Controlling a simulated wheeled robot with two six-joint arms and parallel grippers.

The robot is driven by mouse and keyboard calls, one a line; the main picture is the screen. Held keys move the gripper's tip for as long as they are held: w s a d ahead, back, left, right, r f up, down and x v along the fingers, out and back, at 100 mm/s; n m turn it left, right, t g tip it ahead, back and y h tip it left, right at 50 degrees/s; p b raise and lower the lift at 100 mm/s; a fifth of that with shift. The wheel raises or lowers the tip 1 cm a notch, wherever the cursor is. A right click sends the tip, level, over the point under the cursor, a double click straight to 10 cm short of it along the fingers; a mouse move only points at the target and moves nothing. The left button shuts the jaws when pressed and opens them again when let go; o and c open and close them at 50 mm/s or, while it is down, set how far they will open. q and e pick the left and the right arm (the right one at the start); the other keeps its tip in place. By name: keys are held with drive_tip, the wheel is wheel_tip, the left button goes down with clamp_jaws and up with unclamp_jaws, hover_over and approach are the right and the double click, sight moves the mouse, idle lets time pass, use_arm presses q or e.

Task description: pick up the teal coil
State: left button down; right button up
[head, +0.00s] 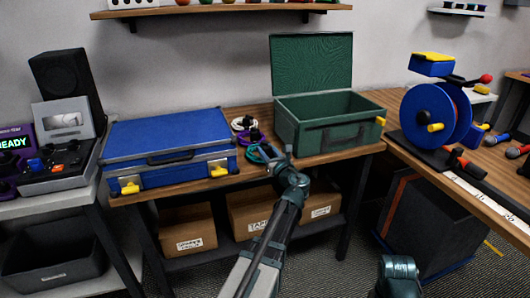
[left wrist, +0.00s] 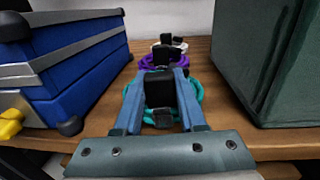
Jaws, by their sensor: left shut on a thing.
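The teal coil (head: 253,156) lies near the front edge of the wooden table, in the gap between the blue case and the green case. In the left wrist view the teal coil (left wrist: 200,91) shows around and beside the fingers, with a black clasp (left wrist: 159,89) between them. My left gripper (head: 265,151) reaches in from the front, and in its wrist view the fingers (left wrist: 160,78) are shut on the teal coil at the clasp. Whether the coil is clear of the table cannot be told.
A purple coil (head: 252,136) and a white coil (head: 243,122) lie just behind. A shut blue case (head: 165,139) stands left, an open green case (head: 318,137) right. Cardboard boxes (head: 188,230) sit on the shelf below. A blue reel (head: 428,115) stands on the right table.

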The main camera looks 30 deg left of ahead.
use_arm(q)
drive_tip(key=shift+r+p, duration=0.65)
drive_tip(key=shift+r, duration=0.15)
wheel_tip(320, 180, up, 2)
drive_tip(key=shift+r+p, duration=0.1)
drive_tip(key=shift+p, duration=1)
drive_tip(key=r+p+v, duration=0.1)
drive_tip(key=v, duration=1.5)
drive_tip(key=shift+s+a, duration=0.2)
drive_tip(key=shift+s, duration=0.1)
drive_tip(key=shift+r, duration=0.25)
